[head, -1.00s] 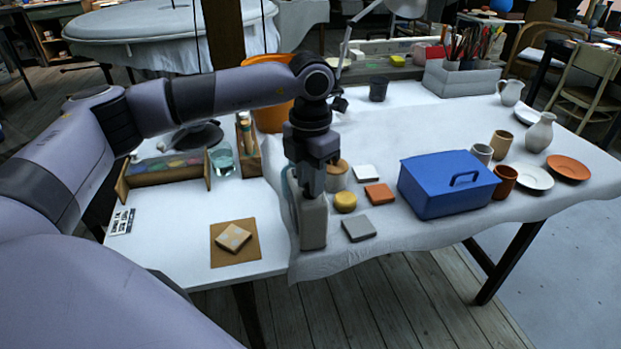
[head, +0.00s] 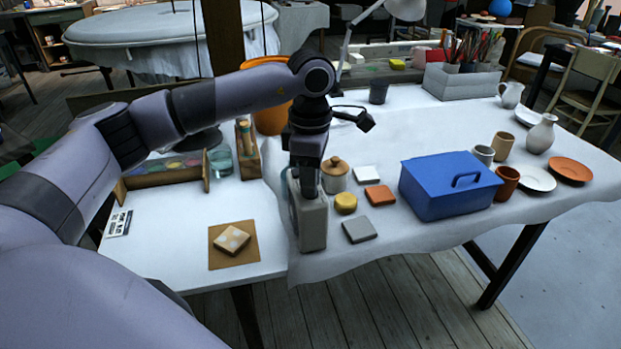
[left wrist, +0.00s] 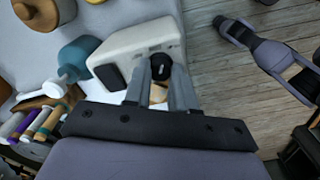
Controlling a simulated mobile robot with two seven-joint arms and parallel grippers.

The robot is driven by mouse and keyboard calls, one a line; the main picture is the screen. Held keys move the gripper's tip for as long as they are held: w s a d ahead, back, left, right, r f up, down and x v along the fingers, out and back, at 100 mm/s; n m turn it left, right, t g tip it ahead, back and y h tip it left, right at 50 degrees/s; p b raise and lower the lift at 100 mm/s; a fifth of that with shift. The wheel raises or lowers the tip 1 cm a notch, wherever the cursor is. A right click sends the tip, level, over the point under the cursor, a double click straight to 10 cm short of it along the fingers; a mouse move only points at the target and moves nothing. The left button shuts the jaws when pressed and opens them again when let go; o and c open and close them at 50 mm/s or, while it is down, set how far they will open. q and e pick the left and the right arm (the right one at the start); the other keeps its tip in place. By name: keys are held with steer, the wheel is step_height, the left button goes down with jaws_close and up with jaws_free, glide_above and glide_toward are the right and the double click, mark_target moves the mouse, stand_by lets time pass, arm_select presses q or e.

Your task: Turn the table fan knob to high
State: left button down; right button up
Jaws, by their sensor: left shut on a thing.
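The table fan shows as a pale grey-white base (head: 313,228) at the table's front edge in the head view; my gripper covers part of its top. In the left wrist view the pale base (left wrist: 128,45) has a dark pad and a round black knob (left wrist: 161,66). My left gripper (head: 311,192) points down at the base. Its fingers (left wrist: 161,74) are shut on the knob, one on each side. The knob's setting is not readable. What looks like my right arm, with a dark gripper (left wrist: 226,25), hangs over the floor in the left wrist view; its jaws are unclear.
A lidded jar (head: 335,174), a yellow round piece (head: 346,203) and several flat tiles stand close right of the fan. A blue box (head: 450,185) is farther right. A tile on a brown board (head: 233,241) lies left. An orange bucket (head: 272,116) stands behind.

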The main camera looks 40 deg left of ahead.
arm_select(q)
steer(key=shift+m, duration=1.6)
steer(key=c, duration=0.9)
jaws_free()
steer(key=shift+r, duration=0.1)
step_height(320, 180, up, 7)
steer(key=shift+r, duration=0.1)
